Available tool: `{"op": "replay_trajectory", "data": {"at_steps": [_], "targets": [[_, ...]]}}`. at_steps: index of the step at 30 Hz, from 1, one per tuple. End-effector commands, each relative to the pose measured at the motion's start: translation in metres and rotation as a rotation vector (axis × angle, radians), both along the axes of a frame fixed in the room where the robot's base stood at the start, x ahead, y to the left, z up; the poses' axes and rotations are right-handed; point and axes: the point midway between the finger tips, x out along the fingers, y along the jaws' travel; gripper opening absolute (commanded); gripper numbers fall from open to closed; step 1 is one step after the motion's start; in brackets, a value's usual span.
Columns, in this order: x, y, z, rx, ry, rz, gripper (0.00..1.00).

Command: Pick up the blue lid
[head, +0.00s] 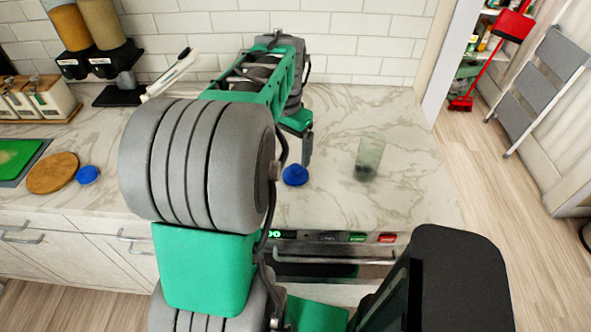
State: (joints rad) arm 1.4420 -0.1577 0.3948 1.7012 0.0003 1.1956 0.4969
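Two small blue round things lie on the marble counter, and I cannot tell for sure which is the lid. One blue lid-like piece (295,175) is near the middle, just below my gripper. The other blue piece (87,174) is at the left beside a round wooden board. My gripper (305,160) points down at the counter, with one dark finger showing close behind and right of the middle blue piece. The rest of my gripper is hidden behind my arm, so its opening and any contact do not show.
A clear greenish glass (370,158) stands to the right of the middle blue piece. The wooden board (53,172), a green board (17,158) and food dispensers (98,45) are at the left. The counter right of the glass is clear up to its edge.

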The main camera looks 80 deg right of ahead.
Motion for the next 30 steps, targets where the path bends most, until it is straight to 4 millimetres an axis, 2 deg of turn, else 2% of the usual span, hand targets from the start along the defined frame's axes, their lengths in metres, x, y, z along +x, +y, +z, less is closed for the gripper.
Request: {"op": "replay_trajectory", "data": {"at_steps": [1,3,11,15,18,24,30], "targets": [[-0.012,-0.003,0.0,0.008,0.0,-0.039,0.9],[-0.018,-0.005,-0.005,0.011,0.001,-0.062,0.9],[-0.02,-0.006,-0.04,0.013,0.001,-0.062,0.9],[-0.021,-0.007,-0.067,0.013,0.001,-0.061,0.9],[-0.02,-0.008,-0.076,0.009,0.0,-0.06,0.9],[-0.02,-0.008,-0.078,0.007,0.0,-0.059,0.9],[-0.02,-0.008,-0.078,0.007,0.001,-0.059,0.75]]}}
